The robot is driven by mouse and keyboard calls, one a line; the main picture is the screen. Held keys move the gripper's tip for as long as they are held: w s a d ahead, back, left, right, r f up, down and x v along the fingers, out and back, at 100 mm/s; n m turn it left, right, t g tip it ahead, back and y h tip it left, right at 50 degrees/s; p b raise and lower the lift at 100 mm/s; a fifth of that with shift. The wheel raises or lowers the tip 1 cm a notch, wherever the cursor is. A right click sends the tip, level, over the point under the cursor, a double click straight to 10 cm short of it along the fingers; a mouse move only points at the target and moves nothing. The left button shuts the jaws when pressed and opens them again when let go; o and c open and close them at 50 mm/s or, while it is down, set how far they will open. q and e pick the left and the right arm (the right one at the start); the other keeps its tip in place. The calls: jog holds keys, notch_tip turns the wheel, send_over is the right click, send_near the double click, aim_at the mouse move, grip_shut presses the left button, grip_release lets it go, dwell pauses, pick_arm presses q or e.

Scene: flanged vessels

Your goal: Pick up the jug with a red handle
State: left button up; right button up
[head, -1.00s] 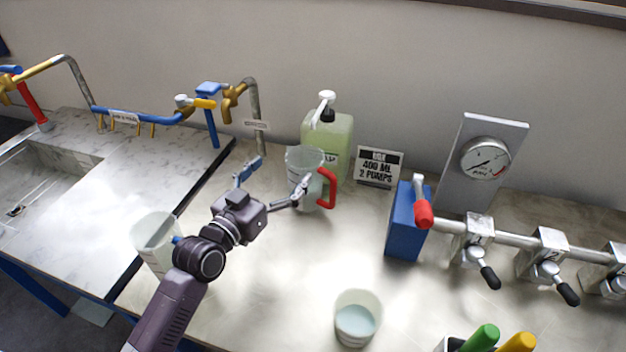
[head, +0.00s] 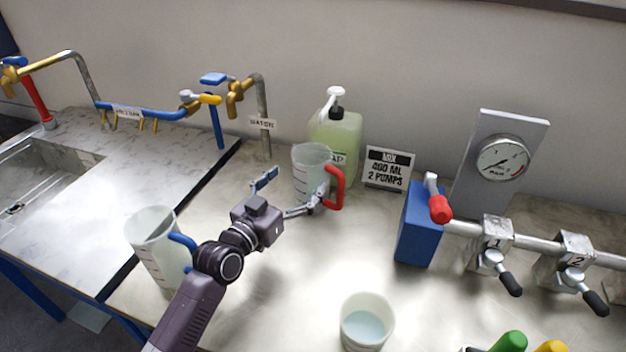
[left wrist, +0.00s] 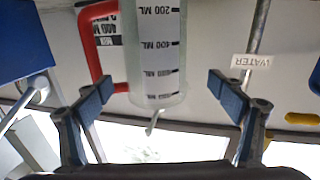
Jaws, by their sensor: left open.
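The clear jug with the red handle (head: 310,160) stands upright on the counter in front of the soap bottle. Its red handle (head: 337,188) points right in the head view. My left gripper (head: 291,188) is open and empty, just on the near side of the jug. One fingertip overlaps the jug's front near the handle; the other is to its left. In the left wrist view the picture is upside down, and the jug (left wrist: 156,50) with its handle (left wrist: 90,45) appears beyond the open fingers (left wrist: 160,95). I cannot tell whether a finger touches it. My right gripper is not in view.
A green soap bottle (head: 338,135) and a sign (head: 388,168) stand behind. A jug with a blue handle (head: 152,235) is beside my left arm. A cup (head: 365,322) stands at the front. A blue block (head: 420,235) and valve pipe (head: 530,243) are on the right.

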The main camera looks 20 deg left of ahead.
pick_arm(q)
jog(key=x, duration=0.2)
jog(key=p+x, duration=0.1)
jog(key=shift+w+d+r, duration=0.2)
jog(key=shift+w+d, duration=0.1)
jog(key=shift+d, duration=0.1)
jog(key=shift+w+d+f, duration=0.1)
jog(key=shift+w+f, duration=0.05)
jog(key=shift+w, duration=0.35)
jog(key=shift+c, duration=0.5)
